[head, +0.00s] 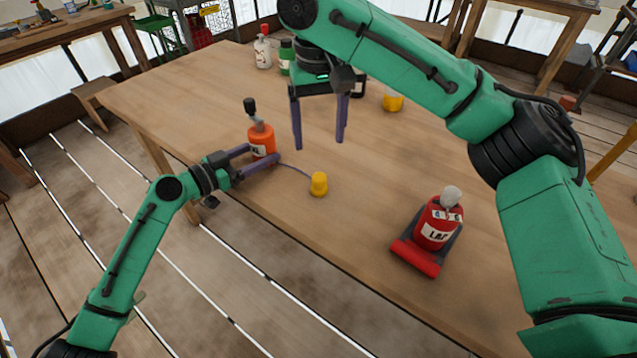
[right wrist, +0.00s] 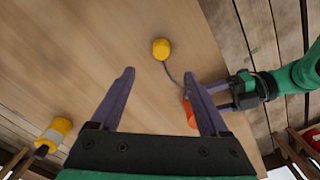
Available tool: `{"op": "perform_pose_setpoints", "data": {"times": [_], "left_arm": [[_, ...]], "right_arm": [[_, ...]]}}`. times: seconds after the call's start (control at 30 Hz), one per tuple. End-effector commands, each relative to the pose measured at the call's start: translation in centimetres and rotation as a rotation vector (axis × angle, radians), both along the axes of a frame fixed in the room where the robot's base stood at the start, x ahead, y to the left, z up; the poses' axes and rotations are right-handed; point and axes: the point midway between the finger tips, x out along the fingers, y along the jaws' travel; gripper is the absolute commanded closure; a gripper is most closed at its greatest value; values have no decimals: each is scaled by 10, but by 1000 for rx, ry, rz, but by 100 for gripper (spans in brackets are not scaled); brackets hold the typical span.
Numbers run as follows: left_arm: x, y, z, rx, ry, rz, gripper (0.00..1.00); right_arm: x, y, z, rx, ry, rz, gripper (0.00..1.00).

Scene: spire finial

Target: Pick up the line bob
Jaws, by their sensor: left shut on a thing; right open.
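The line bob, a small yellow rounded plug (head: 319,184), stands on the table near its front edge. A thin dark line runs from it to an orange bottle-like body (head: 261,139) with a dark top. My left gripper (head: 263,155) is shut on that orange body, low at the table edge. My right gripper (head: 319,145) is open and empty, fingers pointing down, above and behind the bob. In the right wrist view the bob (right wrist: 161,49) lies beyond the open fingertips (right wrist: 159,77), and the orange body (right wrist: 190,114) is partly hidden by the right finger.
A red labelled bottle (head: 437,222) sits in a dark and red holder at the front right. A white-and-red bottle (head: 263,52), a green bottle (head: 286,57) and another yellow piece (head: 393,102) stand farther back. The wooden table (head: 190,95) is clear at left.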

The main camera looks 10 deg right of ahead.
Motion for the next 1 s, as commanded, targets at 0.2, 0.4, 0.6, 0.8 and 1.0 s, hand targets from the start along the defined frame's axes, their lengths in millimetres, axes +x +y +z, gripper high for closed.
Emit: {"op": "perform_pose_setpoints", "data": {"times": [0.2,0.4,0.6,0.8,1.0], "left_arm": [[0,-1,-1,0,2,-2,60],[0,0,-1,0,1,-1,60],[0,0,-1,0,1,-1,60],[0,0,-1,0,1,-1,60],[0,0,-1,0,1,-1,60]], "right_arm": [[-1,-2,-48,-3,4,-1,21],[-2,0,-76,-2,3,-1,21],[-4,1,-111,1,3,-4,21],[-3,2,-115,2,1,-4,21],[-3,2,-115,2,1,-4,86]]}}
